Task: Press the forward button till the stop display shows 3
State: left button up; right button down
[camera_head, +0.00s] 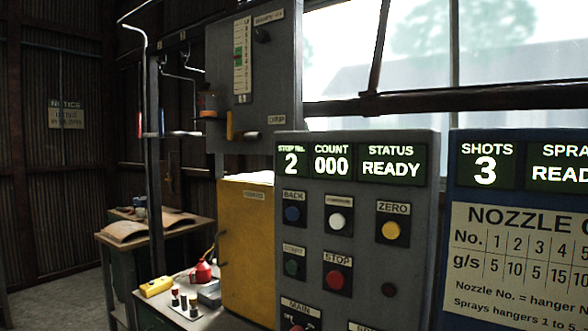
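The grey control panel (360,270) stands in the middle right of the head view. Its stop display (290,161) reads 2. Beside it the count reads 000 and the status reads READY. A white button (337,220) sits in the upper button row under a label too small to read surely; it is between the blue BACK button (293,213) and the yellow ZERO button (391,230). It looks like the forward button. Neither of my grippers is in view.
A red STOP button (334,280) and a green button (291,267) sit below. A blue panel (454,186) with SHOTS 3 stands at right. A yellow cabinet (246,250) is behind at left, beside a bench with a red can (201,272) and a yellow box (156,286).

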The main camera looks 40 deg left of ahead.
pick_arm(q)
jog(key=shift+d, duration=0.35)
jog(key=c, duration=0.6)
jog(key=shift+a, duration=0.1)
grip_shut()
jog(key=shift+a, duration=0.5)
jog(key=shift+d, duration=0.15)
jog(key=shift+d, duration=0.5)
